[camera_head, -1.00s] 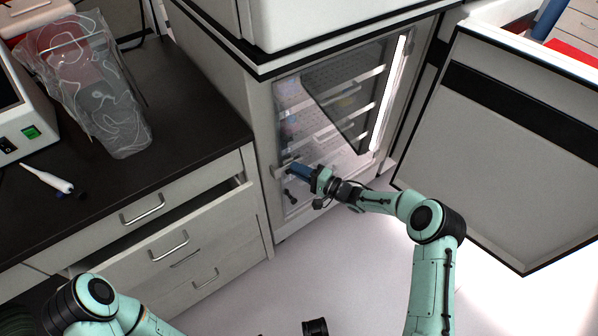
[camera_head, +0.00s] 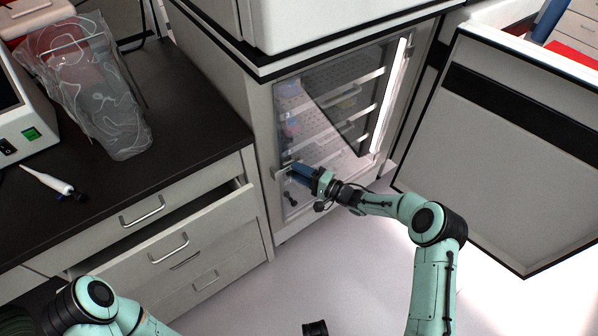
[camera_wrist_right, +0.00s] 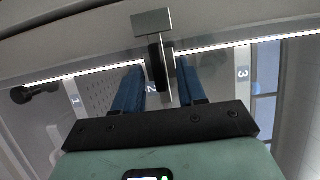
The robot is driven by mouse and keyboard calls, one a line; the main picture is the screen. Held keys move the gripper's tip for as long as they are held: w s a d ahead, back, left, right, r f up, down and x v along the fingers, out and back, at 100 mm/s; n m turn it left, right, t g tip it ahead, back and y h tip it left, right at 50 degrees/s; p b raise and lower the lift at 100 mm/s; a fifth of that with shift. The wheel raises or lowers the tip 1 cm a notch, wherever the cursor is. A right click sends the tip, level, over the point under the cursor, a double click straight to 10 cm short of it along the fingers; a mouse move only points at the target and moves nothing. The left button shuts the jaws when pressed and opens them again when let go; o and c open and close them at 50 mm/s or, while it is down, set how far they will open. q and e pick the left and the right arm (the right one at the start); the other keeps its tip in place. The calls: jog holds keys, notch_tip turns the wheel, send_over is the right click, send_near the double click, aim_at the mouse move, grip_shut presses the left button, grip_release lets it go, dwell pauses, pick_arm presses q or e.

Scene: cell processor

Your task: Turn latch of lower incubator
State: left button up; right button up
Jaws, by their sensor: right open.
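The lower incubator (camera_head: 262,130) stands under the bench unit, with a glass inner door (camera_head: 345,95) across its front. In the right wrist view a latch (camera_wrist_right: 155,52) with a grey plate and a dark round hub sits at the glass door's edge. My right gripper (camera_head: 288,167) reaches the left edge of the glass door. Its two blue fingers (camera_wrist_right: 158,88) are open, one on each side of the latch, and I cannot tell whether they touch it.
The incubator's outer door (camera_head: 500,165) is swung wide open at the right. A drawer (camera_head: 165,240) stands slightly open at the left. A black counter (camera_head: 190,110) holds a clear bag (camera_head: 95,95) and a pipette (camera_head: 48,180). The floor in front is clear.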

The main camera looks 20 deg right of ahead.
jog(key=v, duration=1.3)
jog(key=shift+r+p, duration=0.15)
jog(key=shift+p, duration=0.3)
jog(key=shift+w, duration=0.15)
jog(key=s+a+f+g+h+p, duration=0.5)
jog(key=s+a+f+h+p, duration=0.2)
jog(key=s+a+f, duration=0.3)
jog(key=s+a+n+g+h+p, duration=0.1)
jog(key=s+a+n+g+p, duration=0.2)
jog(key=s+g, duration=0.6)
jog(key=s+n+p, duration=0.1)
jog(key=s+n, duration=0.1)
jog(key=s, duration=1.3)
jog(key=shift+s+n+g+h, duration=0.15)
jog(key=shift+n+g+h, duration=0.15)
jog(key=shift+f, duration=0.1)
